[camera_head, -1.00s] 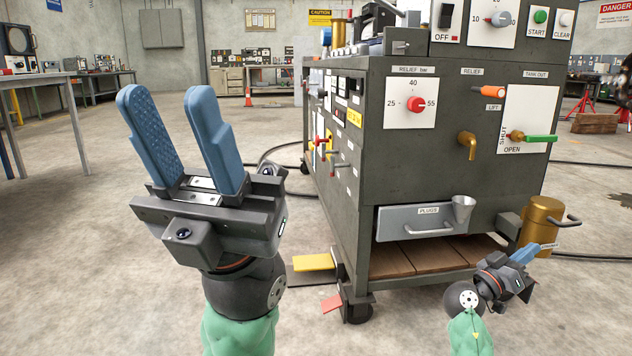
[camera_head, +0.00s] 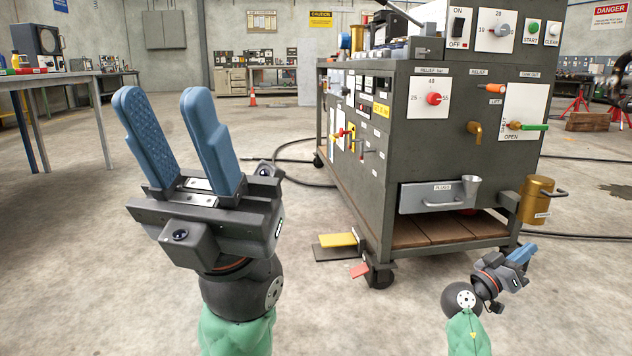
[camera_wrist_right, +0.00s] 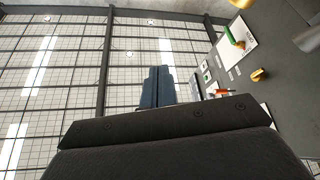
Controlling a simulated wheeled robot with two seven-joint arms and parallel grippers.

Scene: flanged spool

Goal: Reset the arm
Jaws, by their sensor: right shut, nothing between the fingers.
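My left gripper (camera_head: 165,125) stands upright at the left of the head view, its two blue fingers spread apart with nothing between them. My right gripper (camera_head: 524,252) is low at the right of the head view, in front of the cart and below the brass can. Its blue fingers are together and empty. They also show in the right wrist view (camera_wrist_right: 157,85), pointing up toward the ceiling, with the cart's panel at the right.
A table (camera_head: 50,82) stands at far left. Open floor lies between.

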